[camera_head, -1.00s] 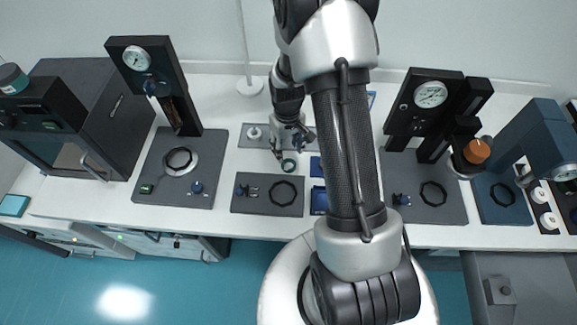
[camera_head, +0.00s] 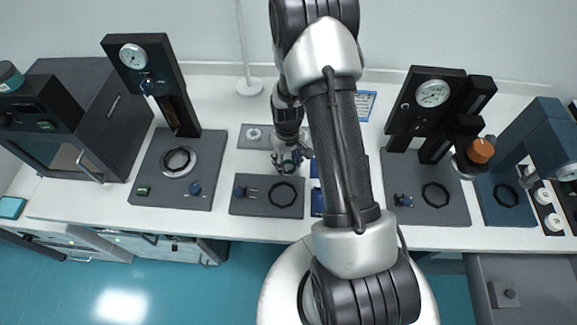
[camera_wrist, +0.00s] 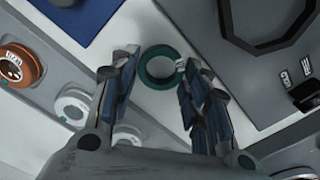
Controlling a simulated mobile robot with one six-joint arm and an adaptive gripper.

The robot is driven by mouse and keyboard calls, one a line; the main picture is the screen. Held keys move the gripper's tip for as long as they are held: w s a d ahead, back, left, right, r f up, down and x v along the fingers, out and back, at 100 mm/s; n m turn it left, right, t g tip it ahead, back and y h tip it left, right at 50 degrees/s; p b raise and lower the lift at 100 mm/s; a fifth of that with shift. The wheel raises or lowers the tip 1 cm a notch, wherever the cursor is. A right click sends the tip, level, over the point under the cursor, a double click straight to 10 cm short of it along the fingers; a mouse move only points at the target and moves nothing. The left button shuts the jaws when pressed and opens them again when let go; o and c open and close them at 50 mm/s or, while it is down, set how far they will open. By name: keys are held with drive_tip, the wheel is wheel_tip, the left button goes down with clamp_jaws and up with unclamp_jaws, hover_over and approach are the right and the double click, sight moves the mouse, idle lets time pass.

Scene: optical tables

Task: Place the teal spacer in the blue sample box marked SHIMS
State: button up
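The teal spacer (camera_wrist: 148,78) is a ring lying on the white tabletop in the wrist view, between and just beyond my fingertips. My gripper (camera_wrist: 158,72) is open over it, with one finger on each side and nothing held; whether a finger touches the ring I cannot tell. In the head view my gripper (camera_head: 289,166) hangs low over the table and mostly hides the spacer. Two blue boxes, one farther back (camera_head: 315,167) and one nearer (camera_head: 317,203), show partly beside my arm. No SHIMS marking is readable. A blue surface (camera_wrist: 88,18) shows at the wrist view's upper left.
A grey plate with a black ring (camera_head: 267,196) lies just in front of my gripper. A grey holder (camera_wrist: 45,90) with orange and white round parts is close by in the wrist view. Gauge stands (camera_head: 160,90) (camera_head: 430,115) rise on both sides.

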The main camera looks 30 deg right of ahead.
drive_tip(key=c, duration=0.5)
drive_tip(key=shift+c, duration=0.3)
drive_tip(key=shift+r, duration=0.1)
